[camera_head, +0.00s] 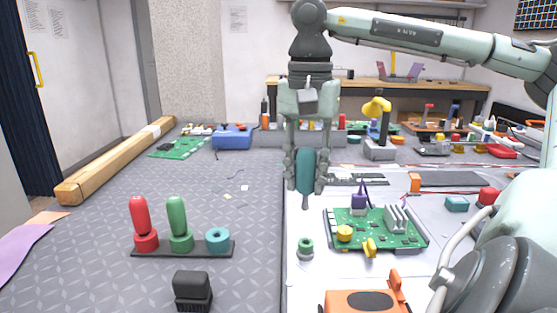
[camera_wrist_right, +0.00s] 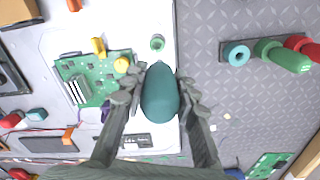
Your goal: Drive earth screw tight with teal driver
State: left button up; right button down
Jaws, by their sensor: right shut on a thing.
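My right gripper (camera_head: 306,187) points down, its fingers closed on both sides of the teal driver (camera_head: 307,163). The handle also shows between the fingers in the right wrist view (camera_wrist_right: 160,95). A small green round piece, probably the earth screw (camera_head: 306,246), stands on the white panel below and nearer than the gripper, apart from the driver. It also shows in the right wrist view (camera_wrist_right: 157,43). My left gripper is not in view.
A dark stand (camera_head: 205,249) holds a red driver (camera_head: 139,217), a green driver (camera_head: 177,217) and an empty teal ring (camera_head: 217,237). A green circuit board (camera_head: 375,231) lies right of the screw. A black brush (camera_head: 192,289) and orange tool (camera_head: 365,300) are nearer.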

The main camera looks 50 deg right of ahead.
aim_at(308, 208)
jog(key=shift+s+a+f+n, duration=0.2)
jog(key=shift+s+n, duration=0.25)
jog(key=shift+n, duration=0.55)
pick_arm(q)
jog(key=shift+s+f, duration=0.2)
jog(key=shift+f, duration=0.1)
pick_arm(e)
jog(key=shift+f, duration=0.15)
jog(key=shift+f+b, duration=0.4)
jog(key=shift+b, duration=0.05)
jog(key=shift+f+b, duration=0.4)
jog(key=shift+f, duration=0.1)
notch_tip(308, 208, down, 2)
jog(key=shift+f+b, duration=0.2)
jog(key=shift+b, duration=0.8)
jog(key=shift+f+b, duration=0.35)
jog(key=shift+f, duration=0.05)
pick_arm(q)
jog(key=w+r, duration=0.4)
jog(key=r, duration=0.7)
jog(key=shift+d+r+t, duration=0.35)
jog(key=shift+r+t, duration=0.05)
